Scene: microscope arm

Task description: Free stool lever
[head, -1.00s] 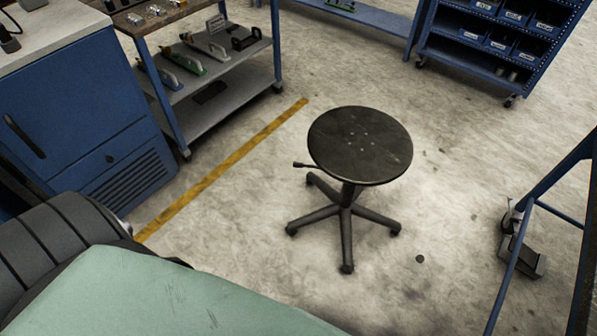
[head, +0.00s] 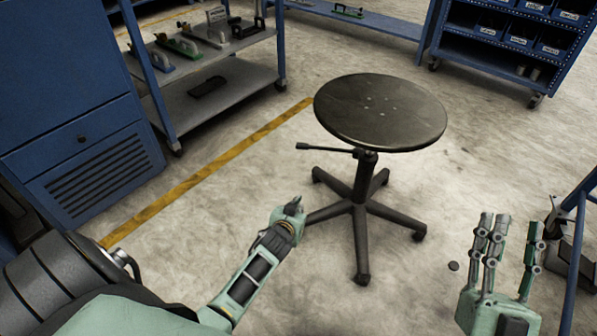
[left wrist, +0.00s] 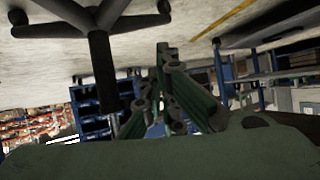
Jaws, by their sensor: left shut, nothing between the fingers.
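The stool (head: 380,115) has a round dark seat on a column with a wheeled star base. Its lever (head: 322,148) sticks out to the left from under the seat, with a small knob at its end. Nothing touches the lever. My left gripper (head: 293,207) is shut and empty, below and left of the lever and in front of the stool's left leg. My right gripper (head: 510,232) is open and empty, right of the stool with its fingers pointing up. In the left wrist view, the stool's base (left wrist: 97,45) appears upside down, left of my left gripper's fingers (left wrist: 163,55).
A blue cabinet (head: 85,130) and a shelf cart (head: 225,95) stand at left, behind a yellow floor line (head: 200,178). A blue rack with bins (head: 505,45) stands at back right. A blue frame (head: 578,260) stands at the right edge. Floor around the stool is mostly clear.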

